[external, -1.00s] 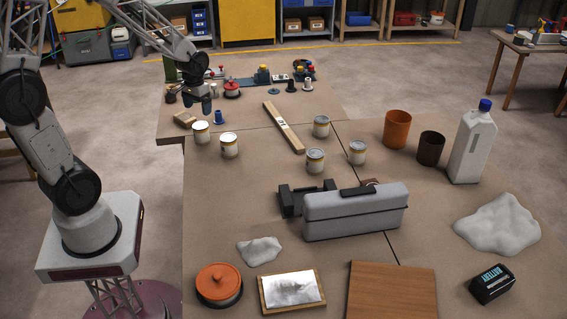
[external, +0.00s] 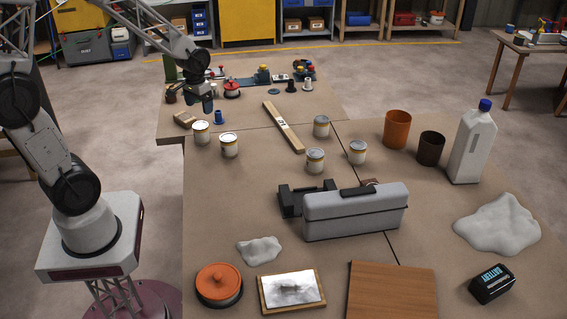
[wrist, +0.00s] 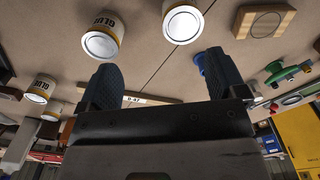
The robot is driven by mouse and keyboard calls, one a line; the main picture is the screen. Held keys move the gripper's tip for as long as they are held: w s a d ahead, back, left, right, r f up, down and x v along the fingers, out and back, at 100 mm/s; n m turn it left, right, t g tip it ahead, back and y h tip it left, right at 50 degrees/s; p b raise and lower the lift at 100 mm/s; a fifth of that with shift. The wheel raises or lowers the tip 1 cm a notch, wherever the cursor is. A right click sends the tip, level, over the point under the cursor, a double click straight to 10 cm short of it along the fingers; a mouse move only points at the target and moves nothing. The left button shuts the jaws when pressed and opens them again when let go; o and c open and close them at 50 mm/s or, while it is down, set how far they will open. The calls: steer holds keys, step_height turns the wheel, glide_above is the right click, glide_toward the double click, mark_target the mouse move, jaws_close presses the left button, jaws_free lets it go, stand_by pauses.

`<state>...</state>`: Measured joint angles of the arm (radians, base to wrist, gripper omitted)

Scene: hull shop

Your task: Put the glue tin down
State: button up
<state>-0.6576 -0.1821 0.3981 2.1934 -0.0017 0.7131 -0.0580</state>
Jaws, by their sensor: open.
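Several white glue tins with yellowish bands and pale lids stand upright on the brown table. The two nearest my gripper (external: 199,103) are a left tin (external: 201,132) and one just right of it (external: 229,145). Three others stand further right: a back tin (external: 321,126), a front tin (external: 315,160) and a right tin (external: 357,152). My gripper is open and empty, above the table behind the left tin. In the wrist view, the spread fingers (wrist: 160,72) have nothing between them; a tin marked GLUE (wrist: 100,36) and another tin (wrist: 183,22) stand beyond them, apart from the fingertips.
A blue spool-like piece (external: 218,117) and a small wooden block (external: 185,119) are close to my gripper. A wooden bar (external: 284,128) lies mid-table. A grey toolbox (external: 353,212) stands in front.

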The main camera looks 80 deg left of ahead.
steer(key=d+r+m, duration=0.2)
steer(key=d+r, duration=0.4)
steer(key=d, duration=0.3)
steer(key=s+d+r+m+t, duration=0.1)
steer(key=s+d+r+m, duration=0.2)
steer(key=d, duration=0.8)
steer(key=s+d+r+m+t, duration=0.1)
steer(key=s+d+r+m, duration=0.2)
steer(key=s+d+r, duration=0.5)
steer(key=d, duration=0.4)
steer(key=shift+s, duration=0.15)
steer(key=shift+o, duration=0.3)
steer(key=shift+r, duration=0.1)
